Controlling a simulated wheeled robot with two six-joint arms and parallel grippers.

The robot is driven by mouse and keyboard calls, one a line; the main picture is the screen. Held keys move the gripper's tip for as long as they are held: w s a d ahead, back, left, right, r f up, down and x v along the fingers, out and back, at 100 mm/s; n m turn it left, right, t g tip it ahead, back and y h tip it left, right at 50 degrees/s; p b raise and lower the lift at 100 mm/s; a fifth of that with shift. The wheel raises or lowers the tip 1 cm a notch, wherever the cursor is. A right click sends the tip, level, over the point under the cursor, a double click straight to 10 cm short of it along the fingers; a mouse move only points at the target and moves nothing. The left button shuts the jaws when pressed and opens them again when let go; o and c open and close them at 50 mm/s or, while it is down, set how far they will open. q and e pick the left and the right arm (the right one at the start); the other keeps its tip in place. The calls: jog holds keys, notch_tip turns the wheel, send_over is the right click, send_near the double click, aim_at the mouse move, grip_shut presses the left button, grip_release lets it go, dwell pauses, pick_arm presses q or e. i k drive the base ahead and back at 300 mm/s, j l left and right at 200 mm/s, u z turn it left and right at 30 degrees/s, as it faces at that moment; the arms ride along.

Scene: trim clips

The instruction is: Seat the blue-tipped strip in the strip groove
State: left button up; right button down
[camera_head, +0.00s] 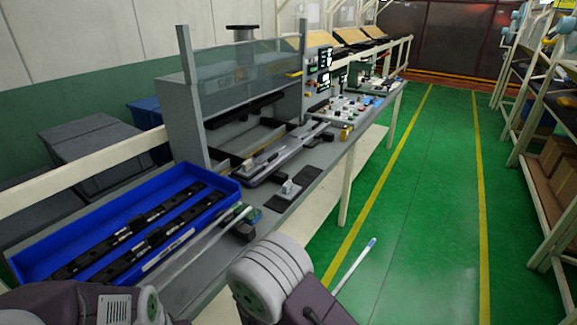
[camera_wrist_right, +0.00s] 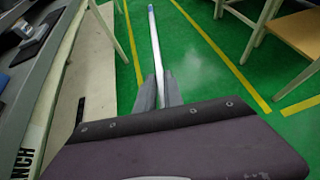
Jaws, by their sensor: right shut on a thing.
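The strip (camera_head: 354,267) is thin and pale with a blue tip at its far end. It slants up and away over the green floor, to the right of the bench, clear of it. In the right wrist view the strip (camera_wrist_right: 156,45) runs away from my right gripper (camera_wrist_right: 158,84), whose two grey fingers are shut on its near end. In the head view my right wrist hides these fingers. A long grey fixture (camera_head: 287,156) lies on the bench; I cannot make out which part of it is the strip groove. My left arm shows at the lower left; its gripper is out of view.
A blue tray (camera_head: 207,206) with dark rails stands on the bench at left. A small grey block (camera_head: 289,188) sits at the bench's front side. A clear-panelled frame (camera_head: 250,75) rises behind the fixture. The green aisle (camera_head: 400,200) at right is free.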

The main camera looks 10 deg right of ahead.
aim_at(295, 142)
jog(key=i+l+u, duration=0.1)
jog(key=l, duration=0.25)
jog(key=i+l+u, duration=0.15)
jog(key=i+l, duration=0.15)
jog(key=i+l+u, duration=0.1)
jog(key=l, duration=0.3)
jog(key=i+l+u, duration=0.15)
jog(key=l, duration=0.25)
jog(key=i+l+u, duration=0.1)
jog(key=i+l, duration=0.15)
jog(key=l, duration=0.15)
jog(key=i+l+u, duration=0.15)
jog(key=l, duration=0.3)
